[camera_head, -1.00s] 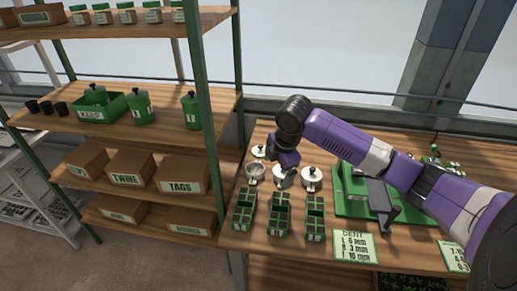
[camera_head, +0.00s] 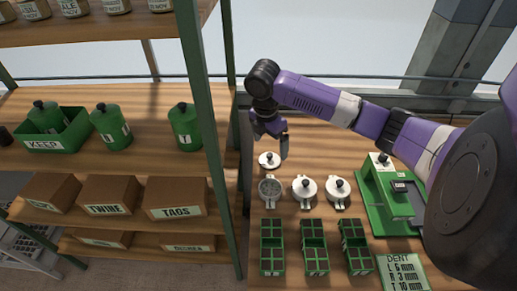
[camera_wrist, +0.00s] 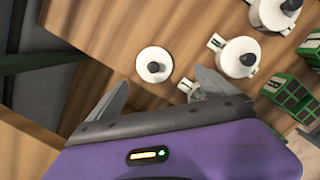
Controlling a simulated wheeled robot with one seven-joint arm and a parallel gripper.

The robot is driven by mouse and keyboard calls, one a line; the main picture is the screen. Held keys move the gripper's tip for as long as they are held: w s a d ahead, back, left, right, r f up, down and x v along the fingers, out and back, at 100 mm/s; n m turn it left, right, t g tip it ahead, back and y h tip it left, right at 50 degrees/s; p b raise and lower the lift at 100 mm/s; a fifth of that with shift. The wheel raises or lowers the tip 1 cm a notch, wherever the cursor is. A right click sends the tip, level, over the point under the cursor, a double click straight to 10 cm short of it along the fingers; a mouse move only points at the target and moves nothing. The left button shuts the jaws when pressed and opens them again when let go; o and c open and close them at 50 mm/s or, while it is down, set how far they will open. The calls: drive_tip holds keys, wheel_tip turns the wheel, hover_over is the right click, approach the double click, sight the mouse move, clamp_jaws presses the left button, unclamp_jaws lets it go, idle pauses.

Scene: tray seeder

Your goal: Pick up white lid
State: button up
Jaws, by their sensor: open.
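The white lid (camera_head: 266,162), a round disc with a dark knob, lies flat on the wooden table behind the row of pots. It also shows in the wrist view (camera_wrist: 145,69), uncovered and just beyond the fingertips, roughly between them. My gripper (camera_head: 270,138) is open and empty, above and slightly behind the lid and apart from it. In the wrist view its two fingers (camera_wrist: 161,80) are spread wide. An open pot (camera_head: 270,190) without a lid stands just in front of the loose lid; a finger partly hides it in the wrist view.
Two pots with white lids, the middle one (camera_head: 304,189) and the right one (camera_head: 338,190), stand beside the open pot. Green seed trays (camera_head: 272,247) lie in front. A green seeder device (camera_head: 385,195) is at right. A shelf post (camera_head: 205,120) rises at left.

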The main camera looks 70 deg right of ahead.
sight(270, 155)
drive_tip(key=shift+w+d+f, duration=0.1)
drive_tip(key=shift+w+f, duration=0.05)
drive_tip(key=shift+w, duration=0.05)
drive_tip(key=shift+w+d+f+p, duration=0.1)
drive_tip(key=shift+d+f+p, duration=0.2)
drive_tip(key=shift+f, duration=0.9)
drive_tip(key=shift+s+d+f+p, duration=0.1)
drive_tip(key=shift+d+f+p, duration=0.2)
drive_tip(key=shift+f, duration=0.95)
drive_tip(key=shift+w+d+f+p, duration=0.1)
drive_tip(key=shift+d+f+p, duration=0.2)
drive_tip(key=shift+f, duration=0.9)
drive_tip(key=shift+a, duration=0.1)
drive_tip(key=c, duration=1.4)
